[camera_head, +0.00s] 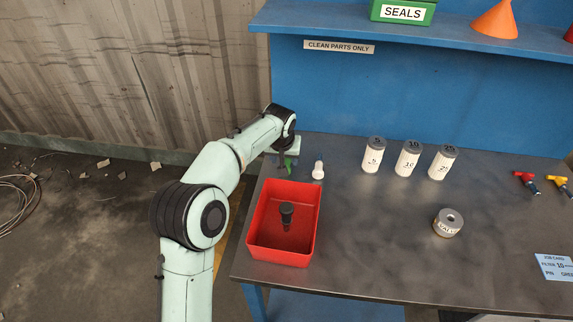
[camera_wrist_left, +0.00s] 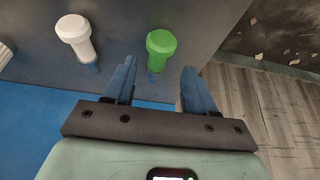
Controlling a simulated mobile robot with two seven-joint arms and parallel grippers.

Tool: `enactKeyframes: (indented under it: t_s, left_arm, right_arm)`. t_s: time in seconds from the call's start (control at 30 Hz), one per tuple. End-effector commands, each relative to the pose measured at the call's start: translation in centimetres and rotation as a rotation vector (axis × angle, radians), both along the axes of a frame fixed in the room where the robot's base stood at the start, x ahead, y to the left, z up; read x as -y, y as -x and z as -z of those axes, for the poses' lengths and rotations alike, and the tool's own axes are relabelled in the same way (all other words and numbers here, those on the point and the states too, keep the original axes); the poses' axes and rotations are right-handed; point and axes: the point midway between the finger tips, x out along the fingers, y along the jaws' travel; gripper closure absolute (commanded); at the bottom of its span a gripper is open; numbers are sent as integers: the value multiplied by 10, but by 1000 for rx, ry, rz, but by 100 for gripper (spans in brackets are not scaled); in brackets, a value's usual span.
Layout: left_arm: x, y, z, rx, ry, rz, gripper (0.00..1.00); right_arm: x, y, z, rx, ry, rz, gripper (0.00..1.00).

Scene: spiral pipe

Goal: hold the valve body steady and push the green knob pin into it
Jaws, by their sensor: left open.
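The green knob pin (camera_head: 288,163) is at the table's back left corner, partly hidden by my left gripper (camera_head: 285,153). In the left wrist view the green knob pin (camera_wrist_left: 160,43) has a round head and a narrower stem. My left gripper (camera_wrist_left: 158,72) is open and empty there, its two blue fingers apart on either side of the line to the pin, whose head lies just beyond the fingertips. The valve body (camera_head: 448,223), a short round grey-topped piece with a centre hole and a label, sits on the table at the right. My right gripper is out of view.
A white knob pin (camera_head: 318,170) stands close right of the green one. A red bin (camera_head: 262,250) holds a black knob pin (camera_head: 287,214). Three white canisters (camera_head: 409,158) stand at the back. Red and yellow fittings (camera_head: 525,180) and a job card (camera_head: 555,267) lie right. The table middle is clear.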

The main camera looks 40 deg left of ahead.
Motion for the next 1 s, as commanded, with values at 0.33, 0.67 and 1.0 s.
enactKeyframes:
  t_s: [0.33,0.67,1.0]
  left_arm:
    - [-6,-16,36,-1,0,0,45]
    - [-6,-16,36,0,0,1,87]
    - [-6,-15,37,-2,1,1,100]
  right_arm:
    - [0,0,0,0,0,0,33]
    - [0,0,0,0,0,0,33]
    - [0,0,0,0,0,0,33]
